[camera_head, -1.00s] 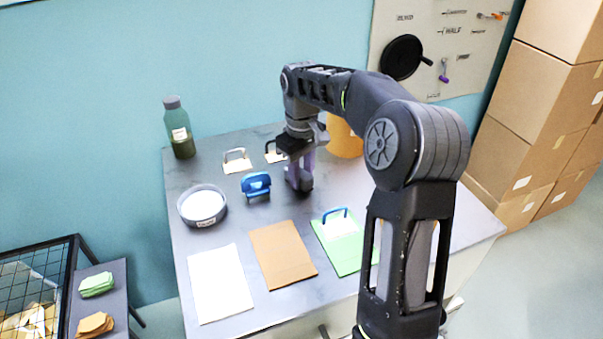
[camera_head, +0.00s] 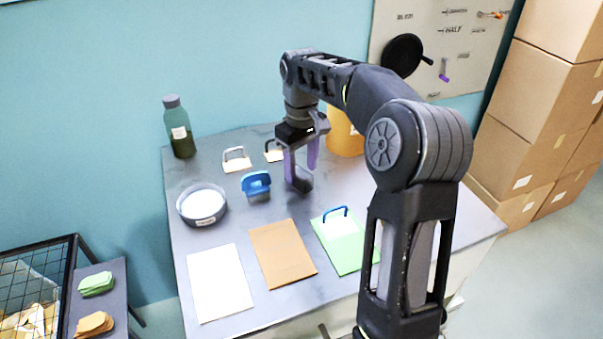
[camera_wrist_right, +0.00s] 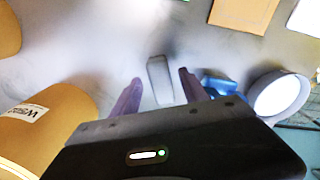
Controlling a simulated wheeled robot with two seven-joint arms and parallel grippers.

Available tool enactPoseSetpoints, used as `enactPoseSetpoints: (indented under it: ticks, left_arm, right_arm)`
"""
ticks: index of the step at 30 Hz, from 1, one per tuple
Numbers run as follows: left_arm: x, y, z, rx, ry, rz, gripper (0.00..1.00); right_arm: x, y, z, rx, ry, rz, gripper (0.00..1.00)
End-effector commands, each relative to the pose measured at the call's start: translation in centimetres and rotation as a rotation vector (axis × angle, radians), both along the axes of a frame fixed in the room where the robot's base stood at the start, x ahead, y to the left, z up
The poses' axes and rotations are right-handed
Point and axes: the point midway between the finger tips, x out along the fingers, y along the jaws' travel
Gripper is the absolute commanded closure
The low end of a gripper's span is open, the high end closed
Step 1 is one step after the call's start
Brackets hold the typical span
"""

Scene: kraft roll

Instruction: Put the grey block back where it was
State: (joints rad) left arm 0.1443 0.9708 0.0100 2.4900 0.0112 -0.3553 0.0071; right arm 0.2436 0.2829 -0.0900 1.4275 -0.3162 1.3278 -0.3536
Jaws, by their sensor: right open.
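In the right wrist view the grey block (camera_wrist_right: 160,80) lies between and just beyond the fingertips. My right gripper (camera_head: 301,174) points down over the block with its purple fingers spread, and the fingers also show apart in the wrist view (camera_wrist_right: 160,77). It is open, and a gap shows between the block and each finger in the wrist view. The near finger hides part of the block in the head view. My left gripper is not in view.
White (camera_head: 220,285), brown (camera_head: 283,255) and green (camera_head: 350,250) sheets lie along the front.

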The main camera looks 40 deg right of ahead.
Motion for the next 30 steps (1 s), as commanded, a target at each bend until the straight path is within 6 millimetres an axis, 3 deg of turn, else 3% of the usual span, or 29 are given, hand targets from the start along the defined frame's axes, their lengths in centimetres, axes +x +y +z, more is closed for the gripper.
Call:
enactPoseSetpoints:
  ticks: [4,6,9,30]
  left_arm:
    - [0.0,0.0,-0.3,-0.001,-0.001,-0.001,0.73]
    - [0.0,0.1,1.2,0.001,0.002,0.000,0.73]
    - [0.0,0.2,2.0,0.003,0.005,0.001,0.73]
    - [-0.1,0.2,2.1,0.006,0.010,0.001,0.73]
  right_arm:
    - [0.1,0.0,2.7,-0.001,-0.004,0.000,0.48]
    - [0.0,0.0,4.4,0.000,-0.002,0.000,0.48]
    - [0.0,0.0,5.2,0.000,-0.001,0.001,0.48]
    - [0.0,0.0,5.3,0.000,-0.001,0.000,0.48]
